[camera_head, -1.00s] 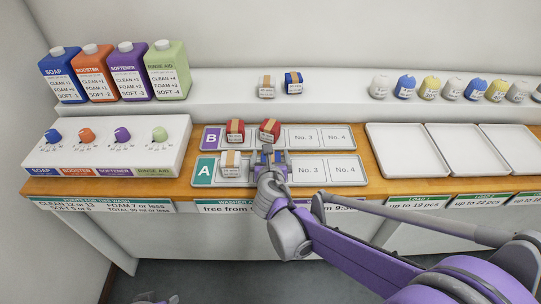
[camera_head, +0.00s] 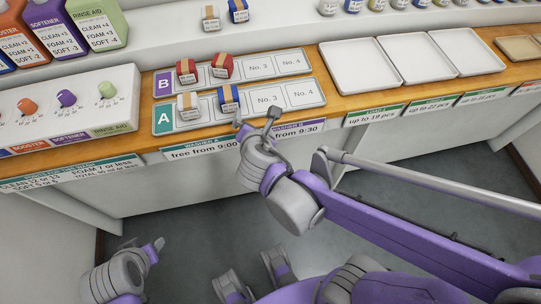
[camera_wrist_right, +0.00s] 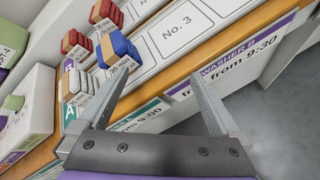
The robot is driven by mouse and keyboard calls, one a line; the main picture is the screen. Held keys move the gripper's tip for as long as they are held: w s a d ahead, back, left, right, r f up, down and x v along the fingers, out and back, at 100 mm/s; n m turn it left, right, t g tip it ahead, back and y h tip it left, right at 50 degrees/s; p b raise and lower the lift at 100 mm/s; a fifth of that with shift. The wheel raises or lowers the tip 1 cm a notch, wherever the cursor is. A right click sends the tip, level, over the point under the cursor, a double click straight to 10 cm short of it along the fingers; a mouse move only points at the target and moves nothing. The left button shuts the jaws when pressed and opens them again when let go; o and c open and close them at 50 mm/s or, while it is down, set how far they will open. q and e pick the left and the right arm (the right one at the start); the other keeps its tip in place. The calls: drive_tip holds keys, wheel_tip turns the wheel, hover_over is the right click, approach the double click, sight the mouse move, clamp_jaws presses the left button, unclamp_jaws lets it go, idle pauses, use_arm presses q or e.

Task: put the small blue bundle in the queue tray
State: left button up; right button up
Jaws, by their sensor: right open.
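A blue bundle (camera_head: 228,99) with a tan band and white label stands in the second place of queue tray A (camera_head: 314,93), right of a white bundle (camera_head: 189,106). It also shows in the right wrist view (camera_wrist_right: 117,47). Another blue bundle (camera_head: 238,11) is on the back shelf. My right gripper (camera_head: 256,117) is open and empty, in front of the tray's edge and apart from the blue bundle. Its two spread fingers show in the right wrist view (camera_wrist_right: 158,74). My left gripper (camera_head: 147,248) is low at the left, away from the counter; its jaws are unclear.
Tray B (camera_head: 163,84), behind tray A, holds two red bundles (camera_head: 222,66). Places No. 3 and No. 4 are empty in both trays. Empty white trays (camera_head: 372,65) lie to the right. Detergent bottles (camera_head: 97,22) and a dial panel (camera_head: 65,115) are at the left.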

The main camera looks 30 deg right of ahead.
drive_tip(key=s+f+m+g+y, duration=0.2)
drive_tip(key=s+m, duration=0.5)
drive_tip(key=m, duration=0.5)
drive_tip(key=s+f+m+g+y, duration=0.2)
drive_tip(key=s+f+m, duration=0.3)
drive_tip(key=s+m, duration=0.3)
drive_tip(key=m+g, duration=0.1)
drive_tip(key=m, duration=0.3)
